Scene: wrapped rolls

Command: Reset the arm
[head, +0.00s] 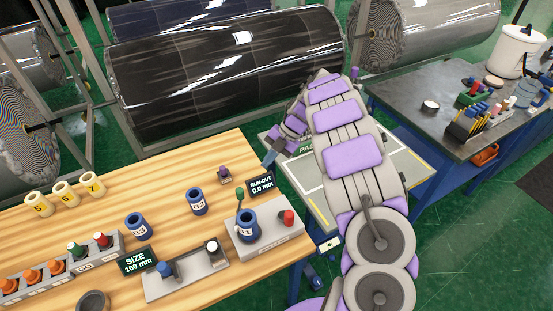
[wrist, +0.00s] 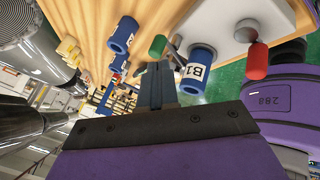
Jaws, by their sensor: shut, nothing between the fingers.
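My gripper (head: 269,158) is at the table's far right corner, above the surface. In the wrist view the gripper (wrist: 158,75) has its dark fingers together with nothing between them. A blue labelled ring (head: 248,229) stands on a light grey fixture with a red knob (head: 288,217). In the wrist view this blue ring (wrist: 198,72) appears just right of the fingertips; whether they touch cannot be told.
The wooden table (head: 200,170) also holds blue rings (head: 197,203), yellow rings (head: 66,193), a grey gauge block (head: 187,278) and signs. Large wrapped rolls (head: 230,70) stand behind. A grey bench (head: 410,80) with tools is at the right.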

